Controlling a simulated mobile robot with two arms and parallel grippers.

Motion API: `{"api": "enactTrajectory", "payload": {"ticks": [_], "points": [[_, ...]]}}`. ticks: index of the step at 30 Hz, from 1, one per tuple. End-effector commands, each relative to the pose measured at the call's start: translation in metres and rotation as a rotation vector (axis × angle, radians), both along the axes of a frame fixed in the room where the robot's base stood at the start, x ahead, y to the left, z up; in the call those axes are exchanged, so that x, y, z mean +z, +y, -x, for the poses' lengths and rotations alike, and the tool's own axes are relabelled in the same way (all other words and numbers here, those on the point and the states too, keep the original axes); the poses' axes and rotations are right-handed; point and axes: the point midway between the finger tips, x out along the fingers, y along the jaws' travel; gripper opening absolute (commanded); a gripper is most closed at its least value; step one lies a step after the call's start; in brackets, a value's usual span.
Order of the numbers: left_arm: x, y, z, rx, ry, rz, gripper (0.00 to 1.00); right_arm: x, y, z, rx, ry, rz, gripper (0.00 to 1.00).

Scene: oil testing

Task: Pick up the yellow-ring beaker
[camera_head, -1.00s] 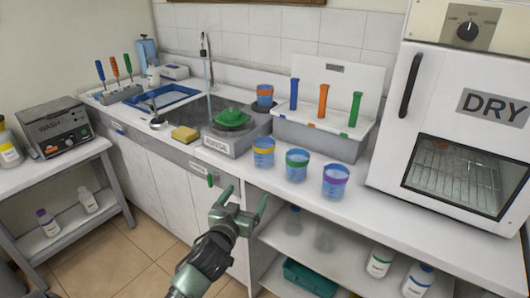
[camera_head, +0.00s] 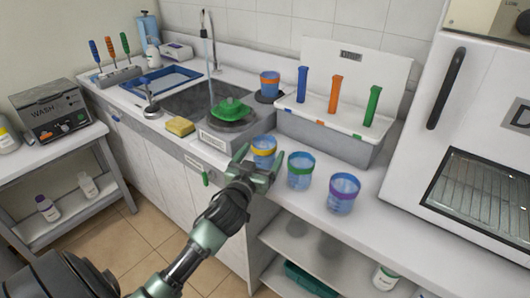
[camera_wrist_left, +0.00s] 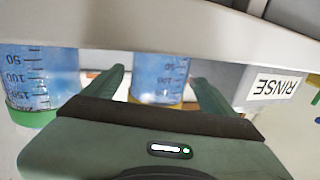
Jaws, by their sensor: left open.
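The yellow-ring beaker (camera_head: 263,151) stands upright on the counter, at the left end of a row of three blue graduated beakers. My left gripper (camera_head: 259,160) is open, its fingers just in front of this beaker in the head view. In the left wrist view, the yellow-ring beaker (camera_wrist_left: 158,82) shows between the two fingertips (camera_wrist_left: 158,80), its yellow ring mostly hidden behind the gripper body. I cannot tell whether the fingers touch it. My right gripper is not in view.
A green-ring beaker (camera_head: 299,171) stands close on the right, and a purple-ring beaker (camera_head: 343,193) beyond it. The rinse station (camera_head: 232,137) with a green piece is close on the left. A rack box (camera_head: 325,136) with coloured tubes stands behind. An orange-ring beaker (camera_head: 270,83) stands farther back.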

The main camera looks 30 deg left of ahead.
Motion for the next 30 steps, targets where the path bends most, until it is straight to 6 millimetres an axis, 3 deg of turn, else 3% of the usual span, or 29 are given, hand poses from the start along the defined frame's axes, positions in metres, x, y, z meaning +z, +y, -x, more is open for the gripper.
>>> {"api": "enactTrajectory", "payload": {"ticks": [9,18,20,26,30], "points": [[-0.002,0.008,-0.043,0.0,-0.001,0.0,0.86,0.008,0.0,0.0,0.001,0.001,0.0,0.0],[-0.003,0.009,-0.048,-0.001,0.0,-0.001,0.86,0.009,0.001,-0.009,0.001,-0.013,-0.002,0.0],[-0.003,0.009,-0.048,-0.001,0.0,-0.001,0.72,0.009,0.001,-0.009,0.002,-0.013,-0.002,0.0],[-0.003,0.009,-0.047,-0.001,0.0,0.0,0.17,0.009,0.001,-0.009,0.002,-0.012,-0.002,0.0],[-0.003,0.009,-0.047,-0.001,-0.001,0.0,0.17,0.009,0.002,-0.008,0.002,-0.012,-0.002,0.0]]}}
